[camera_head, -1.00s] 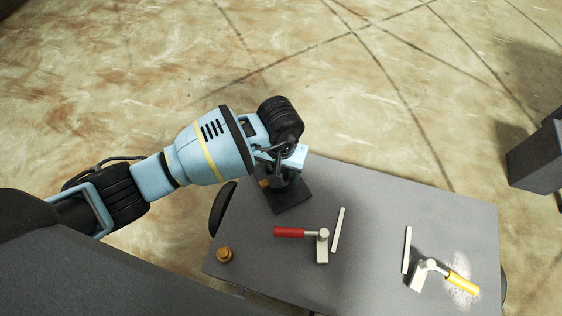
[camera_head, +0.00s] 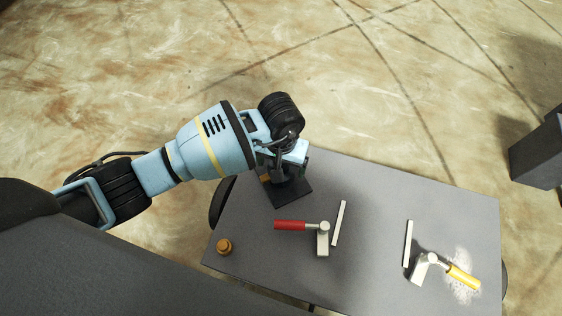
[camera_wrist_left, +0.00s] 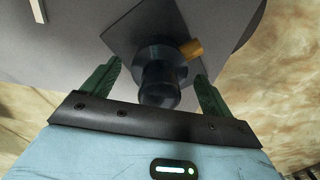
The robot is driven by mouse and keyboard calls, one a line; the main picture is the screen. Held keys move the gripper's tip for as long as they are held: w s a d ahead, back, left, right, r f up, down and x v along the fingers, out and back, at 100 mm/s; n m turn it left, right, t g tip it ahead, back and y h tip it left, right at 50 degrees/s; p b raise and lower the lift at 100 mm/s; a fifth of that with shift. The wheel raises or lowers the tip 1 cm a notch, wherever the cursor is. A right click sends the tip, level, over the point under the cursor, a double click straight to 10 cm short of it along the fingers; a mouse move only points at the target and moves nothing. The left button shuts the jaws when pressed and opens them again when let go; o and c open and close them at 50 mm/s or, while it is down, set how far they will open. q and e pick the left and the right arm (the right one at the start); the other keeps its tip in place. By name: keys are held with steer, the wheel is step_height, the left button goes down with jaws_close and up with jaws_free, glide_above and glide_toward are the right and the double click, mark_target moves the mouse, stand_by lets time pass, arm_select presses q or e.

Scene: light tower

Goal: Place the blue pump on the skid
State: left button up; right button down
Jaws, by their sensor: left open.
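A dark, nearly black-blue upright cylinder, seemingly the pump (camera_wrist_left: 160,82), stands on a thin dark square plate, seemingly the skid (camera_wrist_left: 118,36). A brass-coloured stub sticks out of its side. In the head view my left gripper (camera_head: 284,172) hides most of the cylinder, and the plate (camera_head: 293,194) shows at the grey table's back left. My right gripper is not in view.
The grey table (camera_head: 370,285) carries a red-handled lever valve (camera_head: 292,225), a yellow-handled lever valve (camera_head: 462,277) on a white patch, two pale strips and a small brass knob (camera_head: 224,247). A dark block (camera_head: 538,158) stands off to the right.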

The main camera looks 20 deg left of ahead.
arm_select(q)
step_height(320, 180, up, 12)
steer(key=p, duration=0.4)
steer(key=shift+f, duration=0.25)
steer(key=shift+r+p, duration=0.3)
steer(key=shift+r, duration=0.1)
